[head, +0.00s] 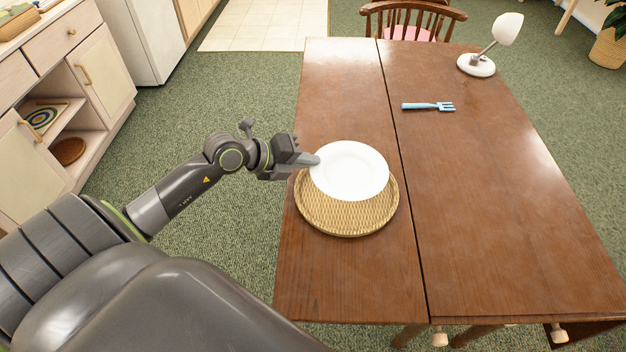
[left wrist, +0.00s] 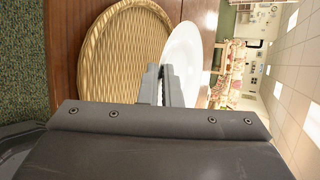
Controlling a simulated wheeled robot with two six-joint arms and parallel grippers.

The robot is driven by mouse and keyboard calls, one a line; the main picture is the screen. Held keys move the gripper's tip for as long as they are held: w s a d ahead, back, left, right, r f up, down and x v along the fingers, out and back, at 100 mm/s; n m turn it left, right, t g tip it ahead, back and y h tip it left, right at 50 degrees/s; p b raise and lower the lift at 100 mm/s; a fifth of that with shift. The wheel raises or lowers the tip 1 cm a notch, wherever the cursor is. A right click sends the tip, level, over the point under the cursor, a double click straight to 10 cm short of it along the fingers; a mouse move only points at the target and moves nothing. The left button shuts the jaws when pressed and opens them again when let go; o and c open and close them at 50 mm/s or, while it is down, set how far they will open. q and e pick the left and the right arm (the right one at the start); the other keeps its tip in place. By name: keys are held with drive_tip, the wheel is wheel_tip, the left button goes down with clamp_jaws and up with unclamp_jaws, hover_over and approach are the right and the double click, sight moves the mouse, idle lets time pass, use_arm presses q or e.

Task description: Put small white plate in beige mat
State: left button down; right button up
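The small white plate (head: 350,172) is round and hangs over the back part of the beige mat (head: 347,222). The mat is a round woven piece with a raised rim, lying near the left edge of the wooden table. My left gripper (head: 312,161) is shut on the plate's left edge. The left wrist view shows the plate (left wrist: 184,60) at the fingers (left wrist: 163,88), raised above the mat (left wrist: 122,50), with a gap between them. The plate hides the back of the mat in the head view. My right gripper is not in view.
The wooden table (head: 480,200) is mostly clear on its right half. A blue fork (head: 428,106) and a white lamp (head: 478,66) stand clear of the mat toward the back. A wooden chair (head: 412,18) is at the far edge. Cabinets (head: 62,50) stand at left.

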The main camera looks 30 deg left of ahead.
sight(305, 189)
use_arm(q)
wheel_tip(305, 189, down, 6)
drive_tip(key=shift+r+b, duration=0.25)
drive_tip(key=shift+b, duration=0.25)
drive_tip(key=shift+f, duration=0.3)
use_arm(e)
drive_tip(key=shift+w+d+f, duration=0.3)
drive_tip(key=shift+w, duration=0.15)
use_arm(q)
drive_tip(key=c, duration=2)
unclamp_jaws()
drive_tip(key=shift+f, duration=0.1)
drive_tip(key=shift+c, duration=0.2)
drive_tip(key=shift+o, duration=0.6)
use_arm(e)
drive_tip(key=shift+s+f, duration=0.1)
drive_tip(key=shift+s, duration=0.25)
